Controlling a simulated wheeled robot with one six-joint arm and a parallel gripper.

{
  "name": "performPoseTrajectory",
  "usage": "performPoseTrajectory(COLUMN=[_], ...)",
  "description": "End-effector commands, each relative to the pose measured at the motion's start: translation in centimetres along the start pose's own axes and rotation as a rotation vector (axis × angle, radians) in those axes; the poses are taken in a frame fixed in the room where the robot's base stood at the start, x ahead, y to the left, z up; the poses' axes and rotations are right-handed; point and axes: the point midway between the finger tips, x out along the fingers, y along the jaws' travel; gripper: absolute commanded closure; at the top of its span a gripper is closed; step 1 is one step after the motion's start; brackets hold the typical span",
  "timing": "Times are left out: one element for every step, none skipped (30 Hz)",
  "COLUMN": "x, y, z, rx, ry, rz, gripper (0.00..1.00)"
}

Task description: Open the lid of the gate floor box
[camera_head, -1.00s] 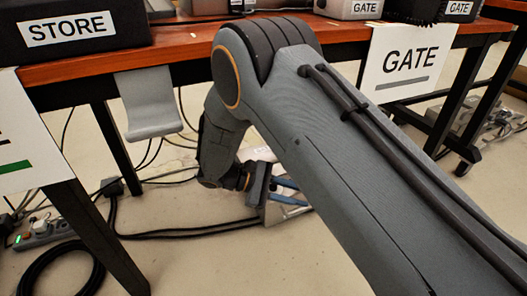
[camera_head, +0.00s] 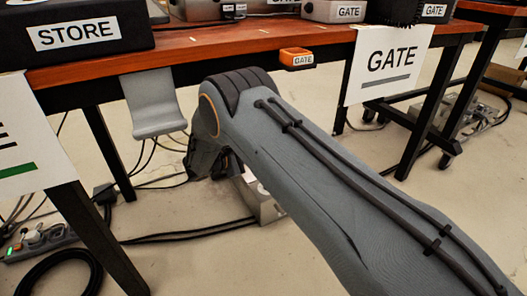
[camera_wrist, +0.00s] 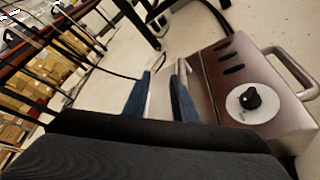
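The gate floor box (camera_head: 262,205) is a grey metal box on the floor under the table, partly hidden behind my arm in the head view. In the wrist view a metal box (camera_wrist: 225,85) has dark slots, a black knob on a white dial (camera_wrist: 250,100) and a bar handle (camera_wrist: 292,70). I cannot tell which part is its lid or whether that is open. My gripper (camera_wrist: 164,70) has its two blue fingers apart, just left of the box. A pale surface shows between them; I see no object clearly gripped. In the head view the fingers are hidden.
A table (camera_head: 200,45) with a STORE box (camera_head: 75,32) and GATE devices stands above. An orange GATE unit (camera_head: 297,57) hangs at its edge. A grey bracket (camera_head: 153,104), table legs and floor cables (camera_head: 190,232) lie around the arm. Open floor is in front.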

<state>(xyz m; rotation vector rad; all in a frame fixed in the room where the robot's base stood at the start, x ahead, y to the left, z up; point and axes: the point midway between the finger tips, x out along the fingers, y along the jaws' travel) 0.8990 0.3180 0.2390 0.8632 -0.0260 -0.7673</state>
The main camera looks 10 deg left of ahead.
Motion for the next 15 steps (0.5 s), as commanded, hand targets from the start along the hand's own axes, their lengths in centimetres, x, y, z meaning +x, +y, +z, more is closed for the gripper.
performPoseTrajectory(x=[0.7,1.1,1.6,2.0,2.5,3.1,3.6,4.0,4.6,5.0,5.4,5.8,6.0,6.2,6.3], y=[-0.1,-0.1,-0.1,-0.1,-0.2,-0.2,-0.2,-0.2,-0.2,-0.2,-0.2,-0.2,-0.2,-0.2,-0.1], z=[-0.1,-0.1,-0.2,-0.2,-0.3,-0.3,-0.3,-0.3,-0.3,-0.3,-0.3,-0.2,-0.2,-0.2,-0.2], rx=[0.001,0.001,0.001,0.001,0.001,0.001,0.001,0.000,0.000,0.000,0.000,-0.001,-0.001,-0.001,-0.001], ry=[-0.001,-0.001,0.000,0.000,0.000,0.000,0.000,0.000,0.000,-0.001,-0.001,0.000,0.000,0.001,0.001], rz=[-0.001,-0.001,0.000,-0.001,-0.001,-0.002,-0.001,-0.001,-0.001,-0.001,-0.001,-0.001,-0.001,-0.001,-0.001], gripper=[0.75,0.75,0.75,0.75,0.75,0.75,0.75,0.75,0.75,0.75,0.75,0.75,0.75,0.75,0.75])
